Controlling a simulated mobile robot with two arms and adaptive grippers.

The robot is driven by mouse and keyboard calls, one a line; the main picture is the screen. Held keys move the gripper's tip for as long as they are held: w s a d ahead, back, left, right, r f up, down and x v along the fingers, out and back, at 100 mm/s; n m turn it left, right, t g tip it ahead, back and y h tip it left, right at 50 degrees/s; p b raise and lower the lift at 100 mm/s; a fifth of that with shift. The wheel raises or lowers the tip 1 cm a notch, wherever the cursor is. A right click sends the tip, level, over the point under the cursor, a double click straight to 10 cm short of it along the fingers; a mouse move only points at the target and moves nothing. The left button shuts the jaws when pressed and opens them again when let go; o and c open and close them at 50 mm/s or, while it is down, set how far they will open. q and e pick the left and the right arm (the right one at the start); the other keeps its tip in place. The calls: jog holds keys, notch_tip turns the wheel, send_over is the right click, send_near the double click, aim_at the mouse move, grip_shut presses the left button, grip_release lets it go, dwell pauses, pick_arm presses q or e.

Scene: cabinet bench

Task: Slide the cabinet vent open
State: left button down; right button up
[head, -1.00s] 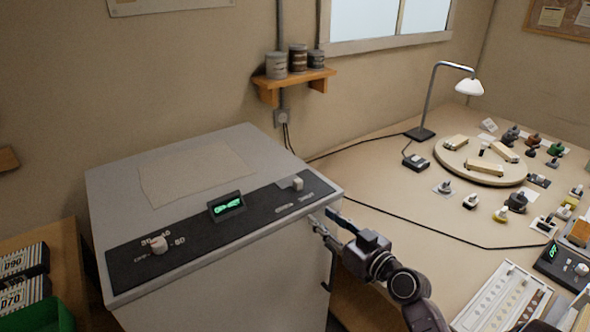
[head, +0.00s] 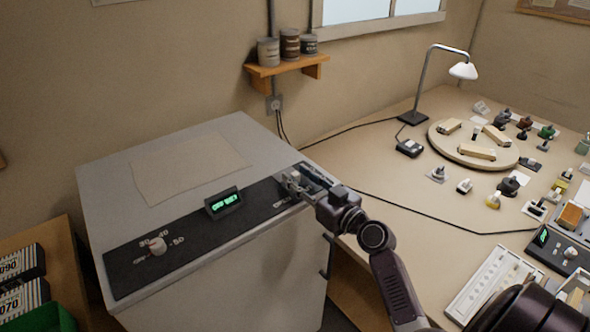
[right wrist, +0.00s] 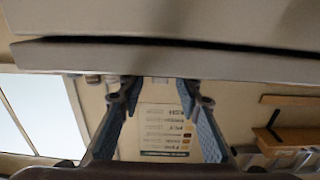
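The grey cabinet (head: 180,295) stands at the left in the head view, with a dark control panel (head: 180,225) along its top front. At the panel's right end, where the small pale vent slider knob showed earlier, my right gripper (head: 298,180) now covers it. Contact with the knob cannot be made out. In the right wrist view the two blue-padded fingers of this gripper (right wrist: 163,98) are spread apart with nothing clearly between them. A pale grey edge, probably the cabinet's, crosses above the fingertips there. My left gripper is not in view.
A paper sheet (head: 190,168) lies on the cabinet top. The workbench (head: 375,175) at the right holds a lamp, a round board and several small parts.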

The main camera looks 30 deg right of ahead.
jog(key=shift+w+a, duration=0.1)
jog(key=shift+w, duration=0.7)
jog(key=shift+c, duration=0.4)
grip_shut()
